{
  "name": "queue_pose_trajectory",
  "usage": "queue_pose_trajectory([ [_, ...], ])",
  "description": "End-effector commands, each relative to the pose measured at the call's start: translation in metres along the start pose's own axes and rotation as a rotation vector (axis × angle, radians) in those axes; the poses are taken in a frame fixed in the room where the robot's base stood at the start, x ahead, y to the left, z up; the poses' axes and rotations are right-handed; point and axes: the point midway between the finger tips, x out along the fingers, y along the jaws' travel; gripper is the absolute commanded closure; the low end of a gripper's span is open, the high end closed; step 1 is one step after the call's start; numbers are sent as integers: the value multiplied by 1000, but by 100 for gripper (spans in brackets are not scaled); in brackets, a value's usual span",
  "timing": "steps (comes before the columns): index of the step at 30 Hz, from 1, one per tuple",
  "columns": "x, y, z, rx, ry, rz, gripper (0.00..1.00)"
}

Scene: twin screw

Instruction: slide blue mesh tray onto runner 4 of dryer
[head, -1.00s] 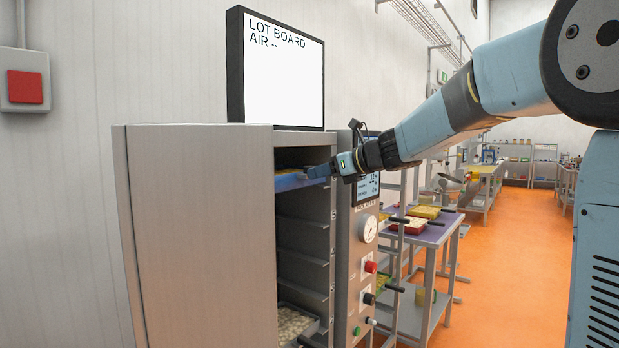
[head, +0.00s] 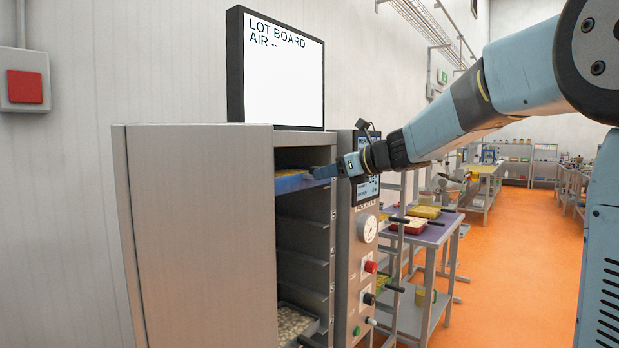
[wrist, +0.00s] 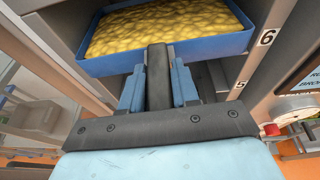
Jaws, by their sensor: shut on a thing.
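The blue tray (head: 303,183) holds a yellow, lumpy load and sits in the upper part of the dryer's open front. In the wrist view its blue front wall (wrist: 205,50) faces me, beside the label 6. The label 5 is lower. My gripper (wrist: 158,72) is shut on the tray's dark handle (wrist: 158,92), just in front of that wall. In the head view my gripper (head: 340,170) is at the dryer's opening. The dryer (head: 200,230) is a grey cabinet with stacked runners (head: 302,222). The tray's back and its contact with the runners are hidden.
Another tray with pale pieces (head: 293,322) sits low in the dryer. A control panel (head: 362,250) with gauge and knobs stands right of the opening. A trolley (head: 435,235) with trays is beyond it. Orange floor (head: 510,270) is clear to the right.

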Motion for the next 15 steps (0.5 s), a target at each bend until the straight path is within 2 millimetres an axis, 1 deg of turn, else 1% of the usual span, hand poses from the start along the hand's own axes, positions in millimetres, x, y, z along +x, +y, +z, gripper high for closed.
queue_pose_trajectory([
  [3,-12,0,-1,-1,-3,-2,100],
  [15,-46,0,-12,-1,-2,-1,100],
])
